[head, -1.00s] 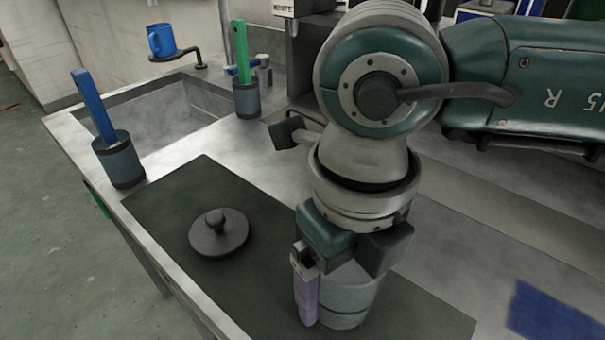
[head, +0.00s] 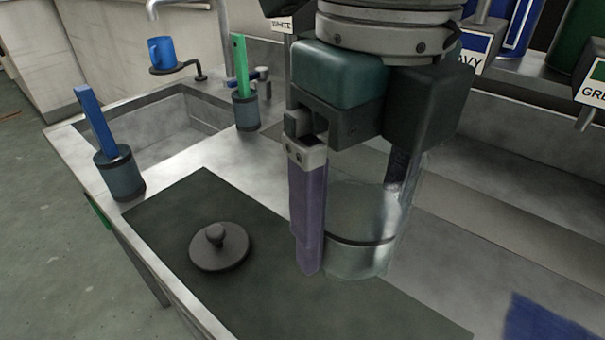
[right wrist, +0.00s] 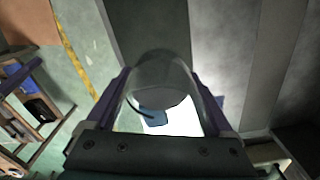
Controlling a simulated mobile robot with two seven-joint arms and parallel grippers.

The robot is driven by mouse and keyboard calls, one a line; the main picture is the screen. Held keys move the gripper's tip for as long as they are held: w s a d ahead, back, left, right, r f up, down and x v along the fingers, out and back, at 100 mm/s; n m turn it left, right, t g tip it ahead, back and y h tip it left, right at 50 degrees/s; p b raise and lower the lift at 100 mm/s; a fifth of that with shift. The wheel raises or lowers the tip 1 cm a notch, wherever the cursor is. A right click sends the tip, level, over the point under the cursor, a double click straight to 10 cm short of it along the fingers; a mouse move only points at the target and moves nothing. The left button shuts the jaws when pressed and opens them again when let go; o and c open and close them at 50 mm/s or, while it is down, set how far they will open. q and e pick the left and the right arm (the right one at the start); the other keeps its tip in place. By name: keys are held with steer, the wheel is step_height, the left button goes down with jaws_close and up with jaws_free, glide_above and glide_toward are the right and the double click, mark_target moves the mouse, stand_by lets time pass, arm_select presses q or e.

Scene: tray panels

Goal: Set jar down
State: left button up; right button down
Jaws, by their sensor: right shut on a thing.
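A clear glass jar (head: 352,248) with a dark band is upright between the purple fingers of my right gripper (head: 350,220), which is shut on it. The jar is over the dark mat (head: 300,303); I cannot tell whether its base touches. In the right wrist view the jar (right wrist: 163,75) shows between the two fingers of the gripper (right wrist: 165,105). A round dark lid with a knob (head: 219,248) lies on the mat to the left of the jar. My left gripper is not in view.
A dark holder (head: 121,178) with a blue stick and another (head: 246,113) with a green stick stand by the sink (head: 165,135). A blue mug (head: 162,52) is on a small stand behind. A blue cloth-like patch (head: 545,320) lies front right. Labelled dispensers line the back right.

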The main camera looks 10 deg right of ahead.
steer(key=w+d+r+n+p, duration=0.1)
steer(key=d+r+n+p, duration=0.25)
steer(key=r+n, duration=0.55)
steer(key=d+r+n+p, duration=0.2)
steer(key=r+n+p, duration=0.4)
steer(key=n, duration=0.6)
steer(key=w+d+r+n+p, duration=0.1)
steer(key=d+r+n+p, duration=0.2)
steer(key=r+n, duration=0.65)
steer(key=s+r+p, duration=0.3)
steer(key=r+p, duration=1.4)
steer(key=p, duration=0.1)
steer(key=s+r+n+p, duration=0.1)
steer(key=s+r+p, duration=0.2)
steer(key=r+p, duration=1.5)
steer(key=shift+a+p, duration=0.2)
steer(key=shift+p, duration=0.55)
steer(key=shift+f, duration=0.15)
